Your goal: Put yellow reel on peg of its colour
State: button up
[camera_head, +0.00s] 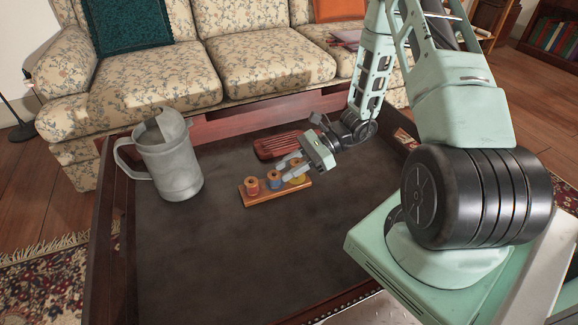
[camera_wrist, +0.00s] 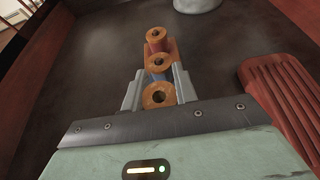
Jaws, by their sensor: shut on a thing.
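My gripper (camera_head: 290,168) is at the right end of a small wooden peg rack (camera_head: 262,198), shut on the yellow reel (camera_head: 298,179). In the wrist view the reel's orange-brown top flange with a dark centre hole (camera_wrist: 158,95) shows between the two grey fingers. The fingers hide most of its yellow side. Whether it sits fully down on a peg or is slightly raised, I cannot tell. A blue reel (camera_head: 274,176) stands in the middle of the rack and a red reel (camera_head: 252,186) at the left end. No peg colours are visible.
A dark red ribbed tray-like object (camera_head: 276,147) lies just behind the rack. A grey metal jug (camera_head: 172,160) stands to the left. The dark tabletop (camera_head: 240,255) is clear in front, with a raised wooden rim. A floral sofa (camera_head: 230,70) stands behind the table.

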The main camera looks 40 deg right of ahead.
jog(key=shift+f, duration=0.35)
jog(key=o, duration=1)
jog(key=p+v, duration=0.5)
jog(key=v, duration=1.2)
jog(key=shift+d+r, duration=0.15)
jog(key=shift+d, duration=0.05)
